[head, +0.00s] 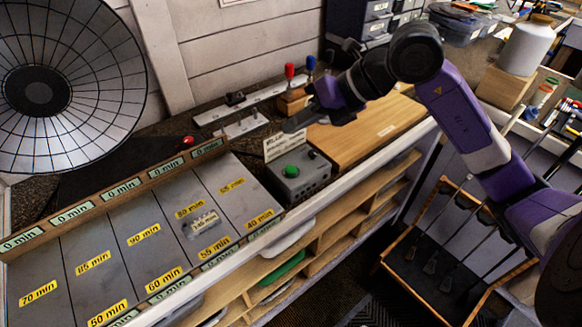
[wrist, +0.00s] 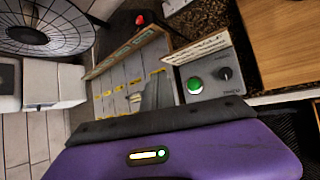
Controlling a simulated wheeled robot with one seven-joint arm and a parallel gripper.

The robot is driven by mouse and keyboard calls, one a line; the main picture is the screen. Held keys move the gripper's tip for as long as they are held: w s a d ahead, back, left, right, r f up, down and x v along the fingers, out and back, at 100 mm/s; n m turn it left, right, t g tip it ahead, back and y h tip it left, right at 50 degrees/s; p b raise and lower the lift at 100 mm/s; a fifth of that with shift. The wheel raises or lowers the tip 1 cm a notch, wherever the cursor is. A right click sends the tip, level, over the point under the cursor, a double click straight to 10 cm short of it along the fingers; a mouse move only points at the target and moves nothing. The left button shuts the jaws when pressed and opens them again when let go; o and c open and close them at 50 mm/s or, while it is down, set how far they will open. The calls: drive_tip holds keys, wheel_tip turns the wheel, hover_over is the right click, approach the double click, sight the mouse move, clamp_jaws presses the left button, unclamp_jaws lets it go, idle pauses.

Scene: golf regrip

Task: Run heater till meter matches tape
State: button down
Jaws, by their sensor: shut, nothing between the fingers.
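A large round heater (head: 97,62) with a wire grille and dark hub stands at the left; it also shows in the wrist view (wrist: 62,12). A grey control box (head: 313,178) has a green button (head: 291,171) and a dark knob (head: 312,154); the button also shows in the wrist view (wrist: 194,85). Grey panels (head: 150,262) carry yellow tapes (head: 143,235) marked with minutes. Pale green meter strips (head: 72,214) along the edges read 0 min. My gripper (head: 290,126) is shut and empty, above and behind the control box, apart from it.
A small grey tag (head: 203,224) lies on one panel. A red button (head: 188,140) sits behind the panels. A printed card (head: 284,146) stands behind the box. A wooden board (head: 370,132) lies to its right. A club rack (head: 450,250) stands on the floor at right.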

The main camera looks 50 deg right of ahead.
drive_tip(key=shift+f, duration=0.1)
drive_tip(key=b, duration=0.5)
hover_over(295, 170)
wheel_tip(295, 170, down, 7)
drive_tip(key=shift+f, duration=0.1)
drive_tip(key=shift+f+b, duration=0.7)
drive_tip(key=shift+b, duration=0.05)
drive_tip(key=shift+f, duration=0.15)
idle(1.2)
drive_tip(key=shift+f+b, duration=0.3)
drive_tip(key=shift+b, duration=0.45)
drive_tip(key=shift+f+b, duration=0.5)
drive_tip(key=shift+b, duration=0.3)
idle(0.6)
drive_tip(key=shift+r, duration=0.1)
drive_tip(key=shift+r+p, duration=0.35)
drive_tip(key=shift+r, duration=0.5)
